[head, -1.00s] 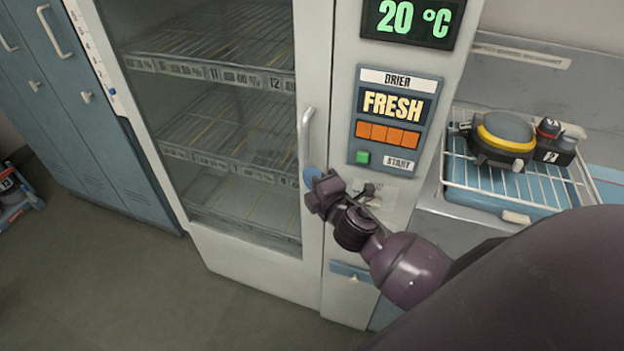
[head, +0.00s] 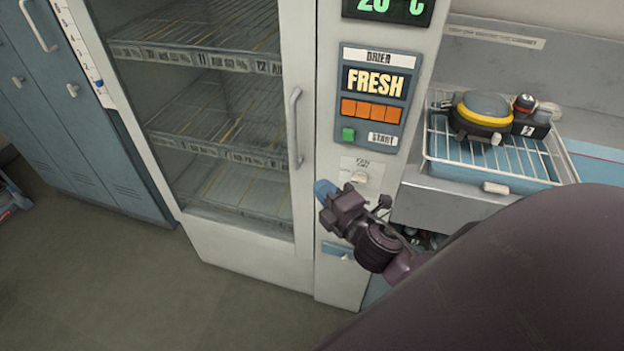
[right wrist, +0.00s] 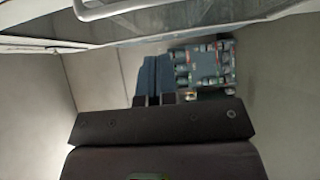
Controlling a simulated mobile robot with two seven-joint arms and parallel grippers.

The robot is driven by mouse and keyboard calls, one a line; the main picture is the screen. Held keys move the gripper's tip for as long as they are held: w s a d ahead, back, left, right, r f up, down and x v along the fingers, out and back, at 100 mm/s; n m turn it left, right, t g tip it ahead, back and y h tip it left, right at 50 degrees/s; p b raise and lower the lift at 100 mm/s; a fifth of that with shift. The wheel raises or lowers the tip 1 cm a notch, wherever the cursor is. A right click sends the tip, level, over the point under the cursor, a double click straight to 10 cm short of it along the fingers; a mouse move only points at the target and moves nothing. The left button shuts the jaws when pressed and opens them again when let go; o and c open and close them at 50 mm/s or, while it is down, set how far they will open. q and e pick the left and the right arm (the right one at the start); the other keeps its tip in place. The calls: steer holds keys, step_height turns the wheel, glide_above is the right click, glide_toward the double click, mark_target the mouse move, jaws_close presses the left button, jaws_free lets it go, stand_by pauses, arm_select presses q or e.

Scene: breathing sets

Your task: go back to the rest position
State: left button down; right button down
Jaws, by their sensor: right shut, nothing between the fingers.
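My right gripper (head: 326,190) is in front of the white drier cabinet, below its control panel (head: 376,98). It is shut and empty, with blue fingertips. In the right wrist view its closed fingers (right wrist: 153,80) stick out past the dark wrist housing. The drier's glass door is closed, and its vertical handle (head: 295,128) is to the upper left of the gripper, apart from it in the picture. My purple right arm crosses the lower right of the head view. My left gripper is not in view.
Wire shelves (head: 225,120) inside the drier look empty. A blue tray with a white rack (head: 445,150) stands on the counter at the right, holding a yellow-and-black breathing set (head: 482,112). Blue lockers (head: 75,130) stand at the left. The floor (head: 120,285) in front is clear.

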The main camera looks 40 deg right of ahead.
steer(key=shift+s+d, duration=0.1)
steer(key=shift+s, duration=0.6)
steer(key=s+a+f+m+g, duration=0.1)
steer(key=s+f+m+g, duration=0.2)
steer(key=s+f+m, duration=0.2)
steer(key=s+a+f+m+g, duration=0.1)
steer(key=s+f+m+g, duration=0.2)
steer(key=f+m, duration=0.8)
steer(key=s+f, duration=0.2)
steer(key=shift+s+a+m, duration=0.25)
steer(key=shift+s+m, duration=0.05)
steer(key=shift+m, duration=0.1)
steer(key=shift+w+d+r, duration=0.1)
stand_by(0.8)
